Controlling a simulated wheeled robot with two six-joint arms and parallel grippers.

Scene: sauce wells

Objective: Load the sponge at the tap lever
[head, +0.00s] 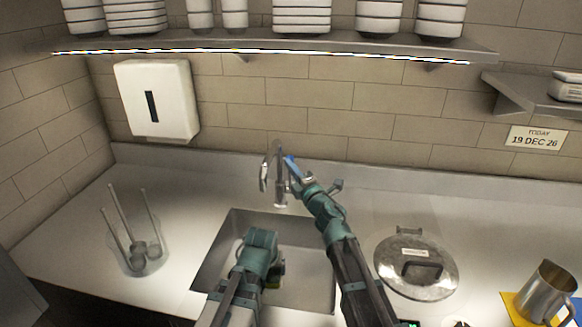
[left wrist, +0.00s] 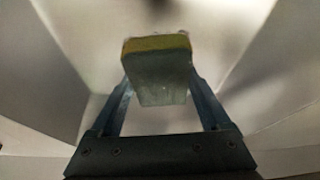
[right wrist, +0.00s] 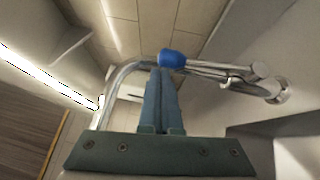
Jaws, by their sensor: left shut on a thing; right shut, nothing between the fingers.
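The sponge (left wrist: 160,78), grey-green with a yellow layer, is held between the fingers of my left gripper (left wrist: 158,95). In the head view this gripper (head: 274,272) is low in the sink (head: 310,265), and only a bit of yellow sponge (head: 272,286) shows. The chrome tap (head: 279,170) stands behind the sink. In the right wrist view the tap lever's blue knob (right wrist: 172,58) is at the fingertips of my right gripper (right wrist: 163,72). That gripper is shut and empty; I cannot tell whether it touches the knob.
A clear holder with upright rods (head: 140,250) stands left of the sink. A round lidded container (head: 440,275) is on the right, with a steel jug (head: 546,290) beyond it. A shelf (head: 300,45) with stacked dishes and a white dispenser (head: 175,100) are on the wall.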

